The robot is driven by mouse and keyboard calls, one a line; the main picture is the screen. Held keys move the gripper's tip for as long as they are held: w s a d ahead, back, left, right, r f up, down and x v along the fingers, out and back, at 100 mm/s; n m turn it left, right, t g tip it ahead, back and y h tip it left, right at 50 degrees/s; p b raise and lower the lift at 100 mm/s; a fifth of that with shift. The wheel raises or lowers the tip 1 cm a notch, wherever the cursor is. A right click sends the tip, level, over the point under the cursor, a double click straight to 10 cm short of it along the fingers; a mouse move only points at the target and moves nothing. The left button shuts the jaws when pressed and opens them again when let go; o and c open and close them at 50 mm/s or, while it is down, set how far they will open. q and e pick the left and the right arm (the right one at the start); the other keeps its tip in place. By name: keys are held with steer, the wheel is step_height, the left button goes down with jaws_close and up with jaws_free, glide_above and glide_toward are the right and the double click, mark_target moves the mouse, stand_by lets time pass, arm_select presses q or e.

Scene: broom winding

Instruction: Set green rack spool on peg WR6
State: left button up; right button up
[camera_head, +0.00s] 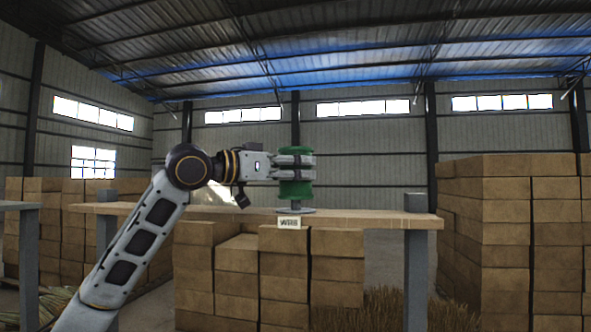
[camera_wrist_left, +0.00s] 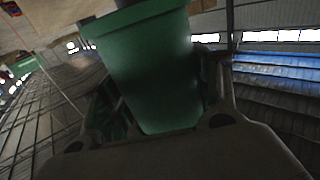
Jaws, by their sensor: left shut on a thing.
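The green spool (camera_head: 295,187) is upright in the head view, held by my left gripper (camera_head: 294,168), whose fingers are shut around its middle. The spool sits directly above a short grey peg (camera_head: 295,205) with a flat base on the wooden plank. A white label (camera_head: 289,223) reading WR6 is on the plank's front edge below the peg. I cannot tell how far the spool is down on the peg. In the left wrist view the green spool (camera_wrist_left: 155,70) fills the middle between the fingers. My right gripper is not in view.
The wooden plank (camera_head: 370,218) rests on grey posts, one at the right (camera_head: 416,260). Its top right of the peg is clear. Stacked brown boxes (camera_head: 500,230) stand at the right, and more are behind and below the plank. Straw (camera_head: 395,310) lies below.

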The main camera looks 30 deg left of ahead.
arm_select(q)
steer(key=shift+f+b, duration=0.6)
steer(key=shift+f, duration=0.2)
stand_by(0.8)
steer(key=shift+r+p, duration=0.8)
steer(key=shift+p, duration=0.2)
stand_by(1.1)
steer(key=shift+f+b, duration=0.65)
steer(key=shift+f, duration=0.2)
stand_by(0.9)
steer(key=o, duration=0.9)
steer(key=shift+s, duration=0.1)
steer(key=shift+b+v, duration=2.25)
steer(key=shift+v, duration=3.25)
